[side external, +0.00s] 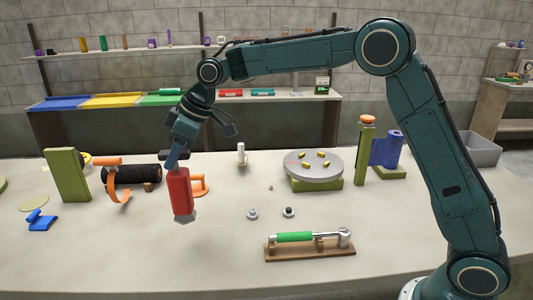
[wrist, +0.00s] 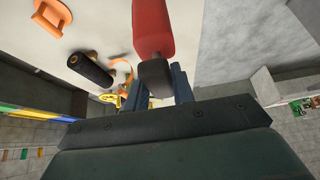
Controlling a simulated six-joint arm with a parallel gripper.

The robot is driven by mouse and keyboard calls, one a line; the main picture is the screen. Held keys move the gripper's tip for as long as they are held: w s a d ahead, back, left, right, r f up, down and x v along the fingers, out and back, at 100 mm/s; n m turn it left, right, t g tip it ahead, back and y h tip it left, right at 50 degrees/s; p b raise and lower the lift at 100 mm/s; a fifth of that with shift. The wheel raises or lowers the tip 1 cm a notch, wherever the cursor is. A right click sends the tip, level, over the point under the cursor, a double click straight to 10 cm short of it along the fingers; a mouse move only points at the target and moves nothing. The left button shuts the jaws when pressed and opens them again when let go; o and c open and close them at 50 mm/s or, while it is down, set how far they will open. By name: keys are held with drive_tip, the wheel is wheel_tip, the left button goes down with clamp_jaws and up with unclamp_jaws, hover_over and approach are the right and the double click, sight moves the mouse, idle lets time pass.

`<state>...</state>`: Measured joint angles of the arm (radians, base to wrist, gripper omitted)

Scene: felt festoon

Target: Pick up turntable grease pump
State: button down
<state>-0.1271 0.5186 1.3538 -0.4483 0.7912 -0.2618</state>
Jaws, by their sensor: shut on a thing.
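A red-bodied tool (side external: 181,193) with a dark upper end and a grey foot looks like the grease pump. My gripper (side external: 173,159) is shut on its dark upper end. The tool hangs nearly upright, slightly tilted, over the front left of the table; I cannot tell whether its foot clears the surface. In the wrist view the red body (wrist: 153,28) extends away from my gripper (wrist: 157,88), with the dark end (wrist: 156,75) between the fingers. The grey turntable (side external: 313,165) stands on a green base right of centre, with small yellow pieces on top.
An orange stand (side external: 200,186) is close behind the tool. A black roller (side external: 130,174) and a green block (side external: 67,175) stand left. A green-handled tool (side external: 295,237) lies in a wooden cradle at the front.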

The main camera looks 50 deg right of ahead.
wheel_tip(320, 180, up, 10)
idle(0.5)
idle(0.6)
